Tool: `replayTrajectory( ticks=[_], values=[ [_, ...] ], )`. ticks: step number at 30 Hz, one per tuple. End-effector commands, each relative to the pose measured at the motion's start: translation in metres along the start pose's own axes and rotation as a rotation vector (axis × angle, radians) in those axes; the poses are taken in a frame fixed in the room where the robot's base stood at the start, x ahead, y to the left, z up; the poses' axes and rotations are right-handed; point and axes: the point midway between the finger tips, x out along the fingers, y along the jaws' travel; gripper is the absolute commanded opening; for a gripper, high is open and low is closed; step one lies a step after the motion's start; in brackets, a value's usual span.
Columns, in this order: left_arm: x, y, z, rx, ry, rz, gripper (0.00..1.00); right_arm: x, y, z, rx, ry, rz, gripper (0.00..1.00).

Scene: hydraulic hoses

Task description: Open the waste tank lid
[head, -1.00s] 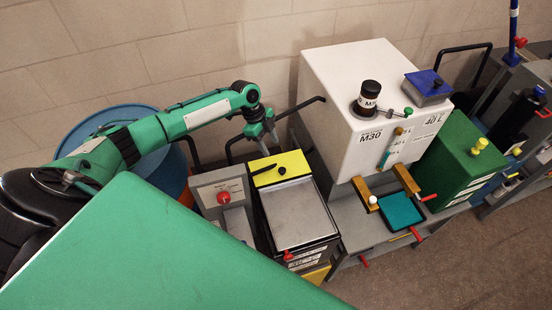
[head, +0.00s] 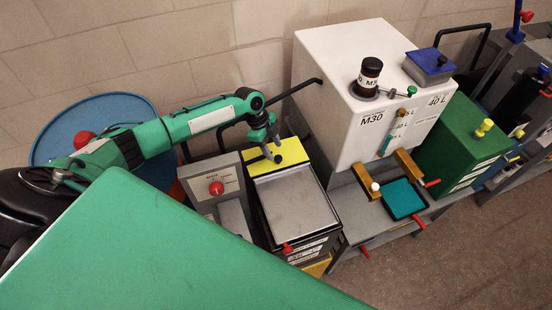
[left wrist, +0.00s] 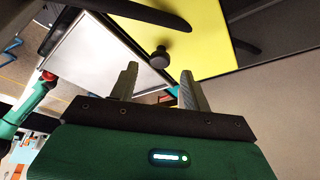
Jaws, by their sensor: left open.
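A dark tank with labels on its front (head: 312,250) stands at the lower middle of the head view. Its top has a yellow panel (head: 296,153) at the back and a flat grey plate (head: 297,207) in front. I cannot tell which of these is the lid. My left gripper (head: 271,156) hangs over the yellow panel, fingers apart and empty. In the left wrist view, the fingers (left wrist: 158,88) point toward a round black knob (left wrist: 160,57) near the yellow panel's edge. A black bar (left wrist: 130,10) also shows there. My right gripper is not in view.
A grey control box with a red knob (head: 216,188) stands left of the tank. A white M30 tank (head: 335,100) stands close on the right, with a black bent handle (head: 300,87) toward my arm. A blue drum (head: 60,130) is behind my arm.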

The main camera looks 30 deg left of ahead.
Motion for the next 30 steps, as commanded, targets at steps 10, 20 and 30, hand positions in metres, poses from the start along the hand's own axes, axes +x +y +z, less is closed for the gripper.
replayTrajectory(
  ticks=[10, 20, 30],
  values=[
    [0.036, 0.000, 0.000, -0.001, 0.000, 0.000, 0.48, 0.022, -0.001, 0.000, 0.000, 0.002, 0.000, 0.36],
    [0.035, 0.000, 0.000, -0.001, 0.000, 0.000, 0.25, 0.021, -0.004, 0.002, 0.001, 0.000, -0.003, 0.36],
    [0.034, 0.000, 0.002, -0.002, 0.004, 0.003, 0.00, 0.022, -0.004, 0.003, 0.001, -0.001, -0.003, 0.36]
  ],
)
